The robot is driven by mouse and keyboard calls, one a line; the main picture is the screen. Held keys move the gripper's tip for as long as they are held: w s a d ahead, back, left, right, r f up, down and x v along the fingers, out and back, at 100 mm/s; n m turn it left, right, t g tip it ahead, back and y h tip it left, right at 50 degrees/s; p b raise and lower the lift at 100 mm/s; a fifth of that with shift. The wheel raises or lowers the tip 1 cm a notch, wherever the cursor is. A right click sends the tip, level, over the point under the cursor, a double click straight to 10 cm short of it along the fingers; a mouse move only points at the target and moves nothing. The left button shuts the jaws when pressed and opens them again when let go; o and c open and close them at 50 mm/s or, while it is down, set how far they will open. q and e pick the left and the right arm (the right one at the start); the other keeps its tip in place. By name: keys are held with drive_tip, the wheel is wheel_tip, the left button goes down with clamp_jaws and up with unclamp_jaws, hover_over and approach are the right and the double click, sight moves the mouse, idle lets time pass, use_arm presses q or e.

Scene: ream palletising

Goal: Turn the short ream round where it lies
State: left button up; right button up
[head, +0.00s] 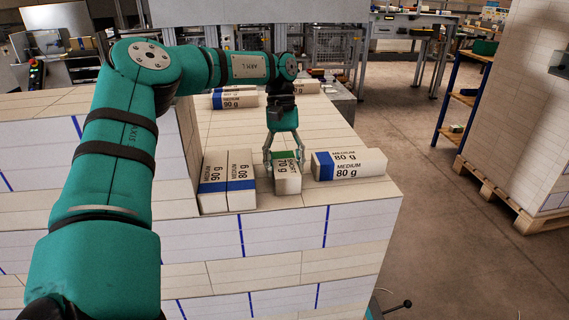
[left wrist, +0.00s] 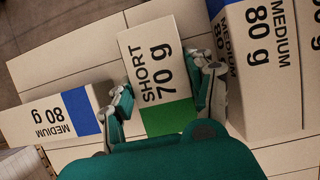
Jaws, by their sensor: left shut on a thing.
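The short ream (head: 287,182) is white with a green band and the print "SHORT 70 g". It is at the front of the stack top, between other reams. My left gripper (head: 283,158) reaches down over it and is shut on it. In the left wrist view the short ream (left wrist: 152,60) lies between the fingers of the left gripper (left wrist: 165,85), one on each long side, with the green band nearest the palm. Whether its underside touches the stack I cannot tell. My right gripper is in neither view.
A medium ream (head: 348,163) with a blue band lies close on the right. Two blue-banded reams (head: 227,182) lie side by side close on the left. More reams (head: 235,100) lie farther back. The stack's front edge is near. Another loaded pallet (head: 510,195) stands at right.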

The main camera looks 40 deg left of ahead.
sight(283, 156)
use_arm(q)
drive_tip(key=o, duration=1.4)
drive_tip(key=shift+o, duration=0.2)
drive_tip(key=shift+v, duration=3.95)
